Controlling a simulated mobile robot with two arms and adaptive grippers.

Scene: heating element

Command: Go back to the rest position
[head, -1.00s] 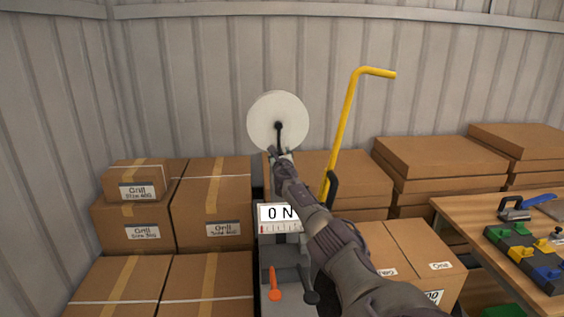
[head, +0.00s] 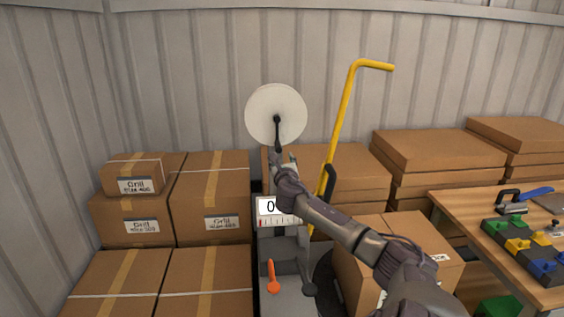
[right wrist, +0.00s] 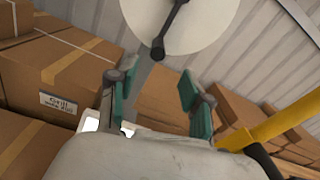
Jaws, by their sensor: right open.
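My right gripper (head: 285,160) is in front of the machine, just below the white round disc (head: 262,101) with its dark hanging lever (head: 277,132). In the right wrist view its two green-padded fingers (right wrist: 155,100) are apart with nothing between them. The lever's round knob (right wrist: 157,54) shows just beyond the fingertips, apart from them. The grey machine below has a display (head: 267,206) reading "0", partly hidden by my right arm, and an orange handle (head: 272,276). My left gripper is not in view.
A yellow bent bar (head: 345,115) stands close to the right of my gripper. Stacked cardboard boxes (head: 212,200) fill the left, with more boxes (head: 437,160) at the back right. A wooden table (head: 465,215) with coloured blocks (head: 520,244) is at the right.

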